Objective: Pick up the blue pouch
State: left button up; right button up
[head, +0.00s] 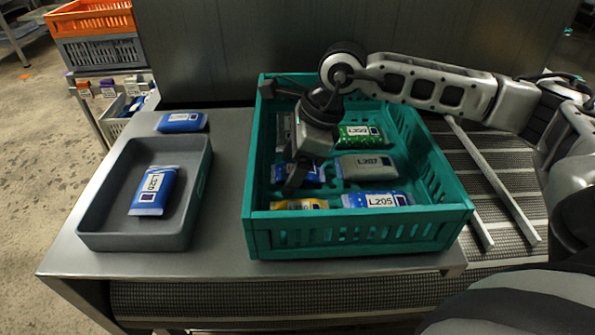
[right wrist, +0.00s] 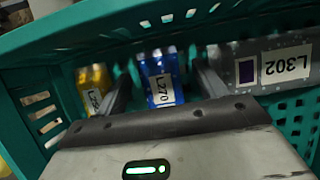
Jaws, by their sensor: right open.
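A blue pouch (head: 313,178) lies in the teal crate (head: 358,228), partly hidden under my right gripper (head: 297,178). In the right wrist view this blue pouch (right wrist: 160,75), labelled L270, shows between my two open fingers. The fingers stand apart on either side of it, and I cannot tell whether they touch it. Two other blue pouches are outside the crate. One pouch (head: 154,190) lies in the grey tray (head: 142,237), and another (head: 181,122) lies on the table behind the tray. My left gripper is not in view.
Also in the crate are a yellow pouch (head: 300,205), a white-blue L205 pouch (head: 377,200), a grey L207 pouch (head: 366,166), a green pouch (head: 360,135) and a grey L302 pouch (right wrist: 275,65). The crate walls surround my gripper closely. Stacked crates (head: 95,35) stand at the back left.

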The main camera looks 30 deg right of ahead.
jog(key=c, duration=1.1)
jog(key=shift+r, duration=0.15)
